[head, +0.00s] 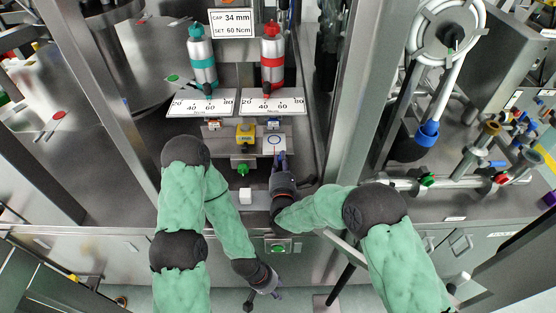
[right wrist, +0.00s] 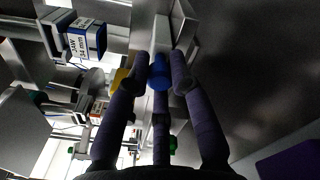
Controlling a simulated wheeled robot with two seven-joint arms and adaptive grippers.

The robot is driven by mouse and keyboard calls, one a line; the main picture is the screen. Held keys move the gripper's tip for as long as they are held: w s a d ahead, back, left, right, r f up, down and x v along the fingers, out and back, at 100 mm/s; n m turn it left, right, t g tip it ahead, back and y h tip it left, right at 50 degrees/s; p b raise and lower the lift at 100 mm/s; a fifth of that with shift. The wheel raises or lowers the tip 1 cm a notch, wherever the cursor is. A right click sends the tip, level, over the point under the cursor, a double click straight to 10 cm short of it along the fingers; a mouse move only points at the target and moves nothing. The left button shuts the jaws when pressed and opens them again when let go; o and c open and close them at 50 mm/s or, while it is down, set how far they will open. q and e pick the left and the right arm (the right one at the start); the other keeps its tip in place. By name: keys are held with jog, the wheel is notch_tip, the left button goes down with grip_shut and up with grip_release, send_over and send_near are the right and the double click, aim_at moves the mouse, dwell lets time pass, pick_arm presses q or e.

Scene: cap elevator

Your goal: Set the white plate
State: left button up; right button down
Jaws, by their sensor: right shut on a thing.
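A white plate (head: 231,23) at the top reads "CAP 34 mm, SET 60 Ncm". Below it, two white scale plates marked 20 to 80 Ncm lie side by side, a left one (head: 201,103) under a teal-banded cylinder (head: 202,62) and a right one (head: 272,102) under a red-banded cylinder (head: 271,65). My right gripper (head: 281,158) is below the right scale, in front of a small white plate with a blue ring (head: 274,142). In the right wrist view its fingers are closed around a blue knob (right wrist: 158,72). My left gripper (head: 264,298) is low at the front, open and empty.
Metal posts flank the bay on both sides. In the right wrist view, a blue block (right wrist: 86,40) has a "JAW 34 mm" label.

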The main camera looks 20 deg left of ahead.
jog(key=c, duration=1.1)
grip_release()
jog(key=shift+v, duration=3.75)
jog(key=shift+r, duration=0.1)
